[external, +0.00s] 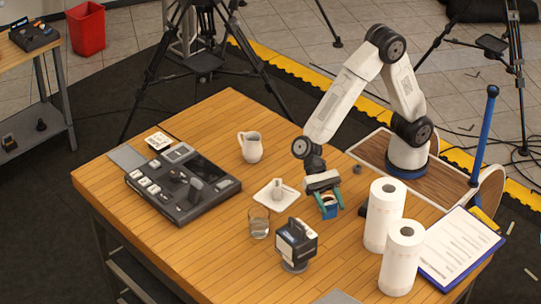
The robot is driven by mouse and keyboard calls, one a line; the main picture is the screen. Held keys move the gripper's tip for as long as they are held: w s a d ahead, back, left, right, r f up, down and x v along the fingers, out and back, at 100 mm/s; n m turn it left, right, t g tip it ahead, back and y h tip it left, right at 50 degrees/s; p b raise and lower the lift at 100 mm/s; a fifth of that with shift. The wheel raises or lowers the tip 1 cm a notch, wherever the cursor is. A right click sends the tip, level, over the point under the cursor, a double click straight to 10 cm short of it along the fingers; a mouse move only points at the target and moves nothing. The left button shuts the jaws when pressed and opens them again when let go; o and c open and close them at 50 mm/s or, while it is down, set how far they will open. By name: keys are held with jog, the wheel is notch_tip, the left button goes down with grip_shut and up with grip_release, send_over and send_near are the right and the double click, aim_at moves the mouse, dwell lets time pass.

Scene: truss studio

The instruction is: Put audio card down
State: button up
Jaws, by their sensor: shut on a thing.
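My gripper (329,212) is above the right middle part of the wooden table, pointing down, with teal fingers. It is shut on a small blue item (328,206), which seems to be the audio card. The fingers hide part of it, and I cannot tell whether its lower edge touches the table. The wooden table (215,122) has bare wood around the gripper.
Left of the gripper are a white square dish (262,196), a glass (259,224) and a white pitcher (250,148). A boxy black device (296,243) stands in front. Paper rolls (383,218) (401,262) and a clipboard (460,250) are right. A dark console (205,208) lies left.

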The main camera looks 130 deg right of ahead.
jog(key=w, duration=0.3)
jog(key=shift+w+a+f, duration=0.1)
jog(key=shift+w+f, duration=0.05)
jog(key=shift+w, duration=0.1)
jog(key=shift+f, duration=1.75)
jog(key=shift+f, duration=0.1)
jog(key=o, duration=1)
